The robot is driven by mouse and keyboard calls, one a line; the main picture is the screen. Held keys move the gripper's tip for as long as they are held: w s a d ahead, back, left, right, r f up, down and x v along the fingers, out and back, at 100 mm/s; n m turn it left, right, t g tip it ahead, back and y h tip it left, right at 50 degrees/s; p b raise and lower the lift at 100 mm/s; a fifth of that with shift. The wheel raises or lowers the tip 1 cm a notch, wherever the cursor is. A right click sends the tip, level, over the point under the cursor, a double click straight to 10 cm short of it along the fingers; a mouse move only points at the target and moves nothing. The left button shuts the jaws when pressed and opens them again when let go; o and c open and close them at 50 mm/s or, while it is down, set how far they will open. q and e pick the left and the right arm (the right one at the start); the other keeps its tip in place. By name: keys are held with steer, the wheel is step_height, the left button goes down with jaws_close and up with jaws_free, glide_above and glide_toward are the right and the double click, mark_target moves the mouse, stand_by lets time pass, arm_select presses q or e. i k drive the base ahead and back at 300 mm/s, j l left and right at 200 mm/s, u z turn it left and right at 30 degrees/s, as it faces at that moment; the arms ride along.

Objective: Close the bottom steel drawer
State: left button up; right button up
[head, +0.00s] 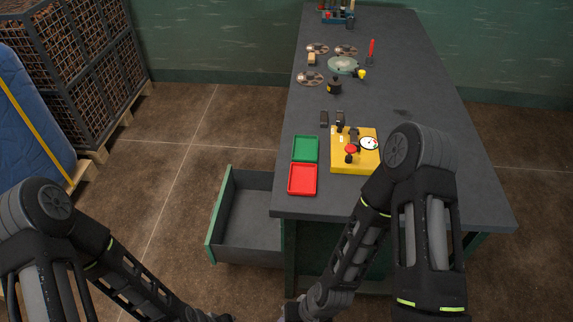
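An open drawer (211,222) with a green front edge and grey inside sticks out to the left from under the near end of the dark workbench (440,205). It looks empty. I cannot tell from above whether it is the bottom one. My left arm comes in at the lower left, in front of the drawer, and runs off the bottom edge. My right arm comes in at the right, over the near end of the bench, and its wrist reaches the bottom edge. Neither gripper's fingertips can be made out.
A green tray (305,149), a red tray (302,180) and a yellow fixture with a gauge (340,160) stand on the bench. Several discs and tools lie further back. Wire cages (80,60) and a blue bag (35,125) stand at left. The floor left of the drawer is clear.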

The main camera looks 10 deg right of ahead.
mark_target(242, 231)
steer(key=j+z, duration=0.15)
steer(key=j, duration=0.35)
steer(key=j+z, duration=0.15)
steer(key=j, duration=0.3)
steer(key=j+z, duration=0.15)
steer(key=j, duration=0.35)
steer(key=j+z, duration=0.15)
steer(key=j, duration=0.35)
steer(key=k+j+z, duration=0.2)
steer(key=j, duration=0.25)
steer(key=j+z, duration=0.15)
steer(key=j, duration=0.35)
steer(key=k+j+z, duration=0.15)
steer(key=j, duration=0.3)
